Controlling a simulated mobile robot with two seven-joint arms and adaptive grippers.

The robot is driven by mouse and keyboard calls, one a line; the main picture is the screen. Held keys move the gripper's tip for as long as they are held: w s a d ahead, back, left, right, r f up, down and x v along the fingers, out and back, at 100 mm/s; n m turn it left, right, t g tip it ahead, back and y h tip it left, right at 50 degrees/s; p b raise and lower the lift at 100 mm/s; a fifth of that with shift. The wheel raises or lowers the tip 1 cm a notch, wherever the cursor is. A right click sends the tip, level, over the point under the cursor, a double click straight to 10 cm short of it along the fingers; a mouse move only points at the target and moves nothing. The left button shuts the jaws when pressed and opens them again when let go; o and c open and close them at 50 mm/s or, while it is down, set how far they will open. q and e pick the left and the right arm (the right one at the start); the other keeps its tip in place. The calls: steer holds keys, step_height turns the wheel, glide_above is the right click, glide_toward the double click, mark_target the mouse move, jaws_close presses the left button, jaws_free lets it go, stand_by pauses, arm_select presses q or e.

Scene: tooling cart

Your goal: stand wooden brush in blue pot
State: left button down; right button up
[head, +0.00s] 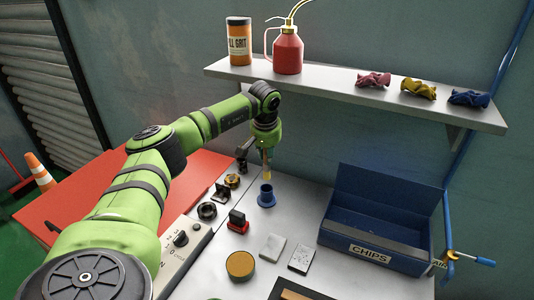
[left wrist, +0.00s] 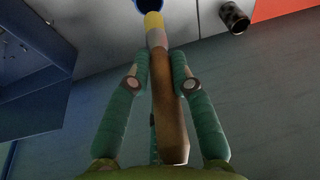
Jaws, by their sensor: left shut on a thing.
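The blue pot (head: 266,198) stands upright on the grey worktop in the head view, and its rim shows at the top edge of the left wrist view (left wrist: 140,4). My left gripper (left wrist: 160,78) is shut on the wooden brush (left wrist: 170,125), with a finger on each side of the brown handle. The brush has a grey band and a yellow end that points at the pot. In the head view the brush (head: 267,166) hangs nearly upright from the gripper, right above the pot. I cannot tell whether its tip is inside the rim. My right gripper is not in view.
A blue chips bin (head: 372,250) stands right of the pot. A red-and-black block (head: 238,222), a dark ring (head: 207,211) and a round tan-topped tin (head: 240,265) lie nearby. The shelf (head: 340,90) above holds a red oil can (head: 287,52). Worktop just right of the pot is clear.

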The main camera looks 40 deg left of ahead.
mark_target(267, 171)
arm_select(q)
steer(key=shift+f+b, duration=1.05)
steer(key=shift+f, duration=0.55)
steer(key=shift+f+b, duration=1.35)
steer(key=shift+f, duration=1)
steer(key=c, duration=1)
jaws_free()
steer(key=shift+r, duration=0.1)
steer(key=v, duration=1.2)
